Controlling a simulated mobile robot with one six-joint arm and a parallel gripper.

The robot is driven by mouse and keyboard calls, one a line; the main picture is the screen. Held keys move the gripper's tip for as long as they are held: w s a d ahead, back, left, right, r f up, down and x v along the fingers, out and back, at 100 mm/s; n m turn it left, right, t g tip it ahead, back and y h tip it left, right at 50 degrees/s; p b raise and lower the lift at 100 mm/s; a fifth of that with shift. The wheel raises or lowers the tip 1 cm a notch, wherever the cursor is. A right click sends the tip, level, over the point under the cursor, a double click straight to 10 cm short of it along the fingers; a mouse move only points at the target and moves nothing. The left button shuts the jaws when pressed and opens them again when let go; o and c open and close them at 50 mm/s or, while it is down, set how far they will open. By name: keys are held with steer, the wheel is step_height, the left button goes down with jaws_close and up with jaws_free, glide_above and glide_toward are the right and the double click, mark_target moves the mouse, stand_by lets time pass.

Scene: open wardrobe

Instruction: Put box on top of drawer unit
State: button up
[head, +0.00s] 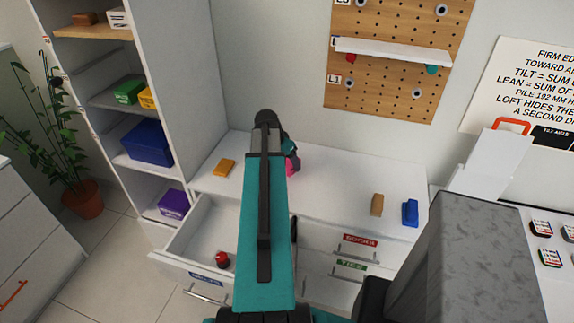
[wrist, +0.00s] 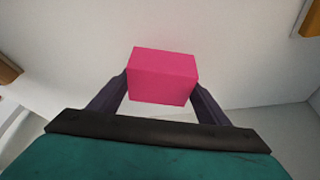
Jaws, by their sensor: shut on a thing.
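A pink box (wrist: 162,75) sits between the two dark fingers of my gripper (wrist: 160,92) in the wrist view, and the fingers are shut on it. In the head view a small part of the pink box (head: 292,164) shows beside my gripper, and my arm hides the rest. The white drawer unit (head: 340,185) has a flat top, and the box appears over its back middle part. I cannot tell whether the box touches the top.
An orange block (head: 224,168), a tan block (head: 377,205) and a blue block (head: 410,213) stand on the top. A drawer (head: 190,240) is open at left with a red object (head: 222,260) inside. A pegboard shelf (head: 392,52) hangs behind. Shelving (head: 175,80) rises at left.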

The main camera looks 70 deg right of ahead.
steer(key=shift+f+p, duration=0.85)
steer(key=shift+f, duration=0.9)
steer(key=shift+f, duration=0.15)
steer(key=o, duration=1.1)
